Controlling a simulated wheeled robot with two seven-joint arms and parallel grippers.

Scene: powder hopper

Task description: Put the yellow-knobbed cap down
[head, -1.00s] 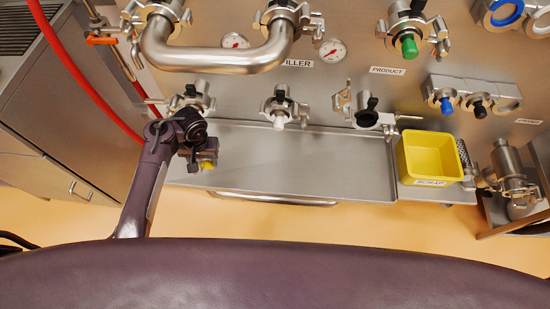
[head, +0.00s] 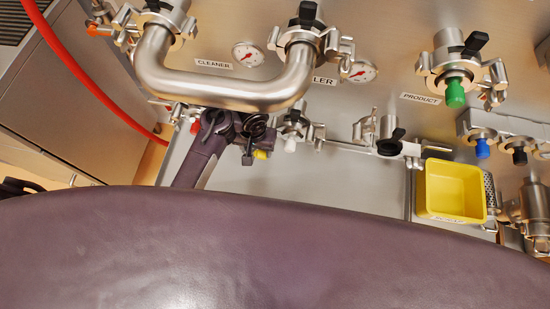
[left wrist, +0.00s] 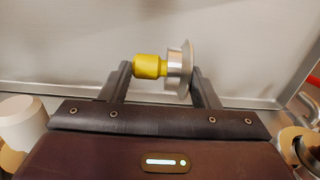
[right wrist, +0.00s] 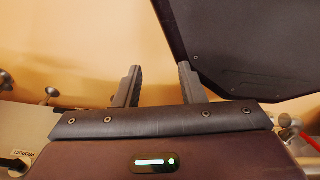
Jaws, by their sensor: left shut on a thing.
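The yellow-knobbed cap (left wrist: 150,66) is held between the two fingers of my left gripper (left wrist: 162,80) in the left wrist view. Its knob points left and its steel disc faces right, so it lies sideways. In the head view my left gripper (head: 252,150) is at the left, in front of the panel, with the yellow knob (head: 261,154) just showing. The steel tray (head: 330,190) lies behind and below it; I cannot tell whether the cap touches it. My right gripper (right wrist: 158,88) is open and empty in the right wrist view and is outside the head view.
A yellow scrap bin (head: 451,190) stands to the right of the tray. A bent steel pipe (head: 215,90) and clamped ports line the panel above. A red hose (head: 80,78) hangs at the left. The middle of the tray is bare.

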